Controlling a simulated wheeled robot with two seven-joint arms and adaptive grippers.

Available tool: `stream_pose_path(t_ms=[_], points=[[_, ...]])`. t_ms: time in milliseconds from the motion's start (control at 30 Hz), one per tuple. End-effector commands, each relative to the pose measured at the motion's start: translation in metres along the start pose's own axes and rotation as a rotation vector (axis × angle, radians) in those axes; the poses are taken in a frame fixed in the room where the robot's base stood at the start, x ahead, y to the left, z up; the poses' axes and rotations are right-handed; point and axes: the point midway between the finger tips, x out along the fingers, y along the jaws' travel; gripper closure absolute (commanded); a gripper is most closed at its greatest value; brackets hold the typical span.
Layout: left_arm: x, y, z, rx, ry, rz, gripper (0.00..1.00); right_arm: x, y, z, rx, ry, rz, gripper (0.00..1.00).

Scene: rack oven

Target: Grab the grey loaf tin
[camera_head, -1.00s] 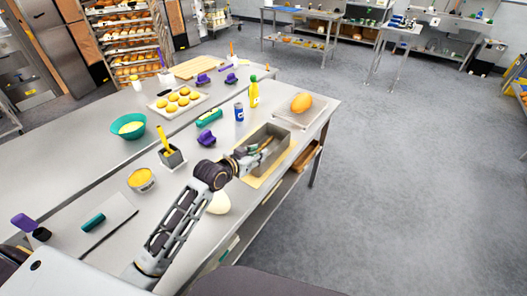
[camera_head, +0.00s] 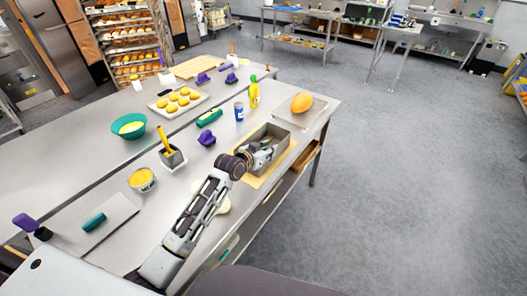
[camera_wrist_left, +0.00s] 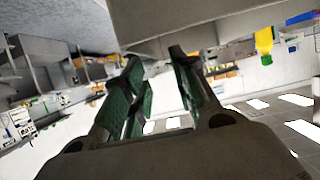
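The grey loaf tin (camera_head: 283,148) is an open rectangular box on a tan sheet (camera_head: 249,183) near the table's front edge. My left gripper (camera_head: 268,150) is at the tin, over its near part in the head view, and hides part of its opening. In the left wrist view the two green-padded fingers (camera_wrist_left: 157,68) stand apart with nothing gripped between them. The tin's grey wall (camera_wrist_left: 215,20) fills the top of that view, close to the fingertips. Whether a finger touches it I cannot tell. My right gripper is not in view.
A tray with an orange-brown loaf (camera_head: 301,103) lies right behind the tin. A yellow bottle (camera_head: 254,96), a blue can (camera_head: 239,112) and a purple object (camera_head: 207,138) stand behind and left. A pale round item lies partly under my left arm. The floor at right is clear.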

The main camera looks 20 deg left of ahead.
Motion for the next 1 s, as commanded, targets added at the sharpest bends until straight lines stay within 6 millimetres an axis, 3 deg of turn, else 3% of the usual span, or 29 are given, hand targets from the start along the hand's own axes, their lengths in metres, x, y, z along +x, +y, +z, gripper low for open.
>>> stream_pose_path(t_ms=[467,1000], points=[[0.004,0.001,0.001,-0.001,-0.001,0.0,0.72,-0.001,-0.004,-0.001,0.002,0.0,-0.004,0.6],[0.042,0.004,0.005,-0.001,-0.001,0.0,0.72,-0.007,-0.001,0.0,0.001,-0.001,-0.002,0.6]])
